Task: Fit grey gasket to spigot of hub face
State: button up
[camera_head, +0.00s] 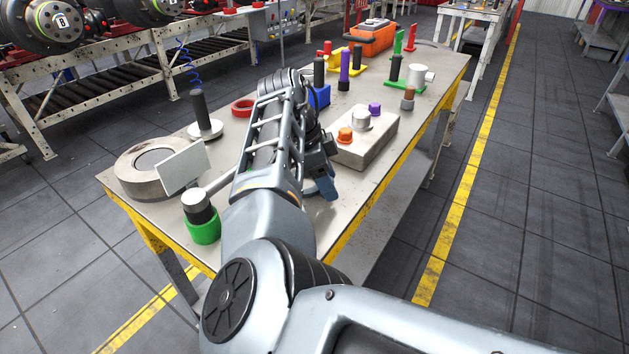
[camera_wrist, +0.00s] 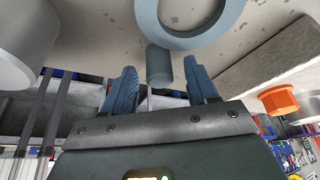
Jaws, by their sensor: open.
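The grey gasket (camera_wrist: 233,22) is a flat blue-grey ring at the top of the wrist view. A short grip stub (camera_wrist: 158,64) of the same colour stands at its near edge. My gripper (camera_wrist: 160,72) is open, with one finger on each side of the stub and a gap to both. In the head view my gripper (camera_head: 322,186) is low over the table, and my arm hides most of the gasket. A round metal part (camera_head: 125,172) with a raised ring and dark middle sits at the table's left; I cannot tell for sure that it is the hub face.
A white plate (camera_head: 182,168) stands beside the round part. A dark post with a green ring (camera_head: 203,232) is at the near left corner. A grey block (camera_head: 378,142) with orange, silver and purple caps lies right of my gripper. Coloured stands crowd the table's (camera_head: 226,158) far end.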

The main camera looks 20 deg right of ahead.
jog(key=shift+d+f, duration=0.1)
jog(key=shift+f, duration=0.2)
jog(key=shift+c, duration=0.4)
grip_shut()
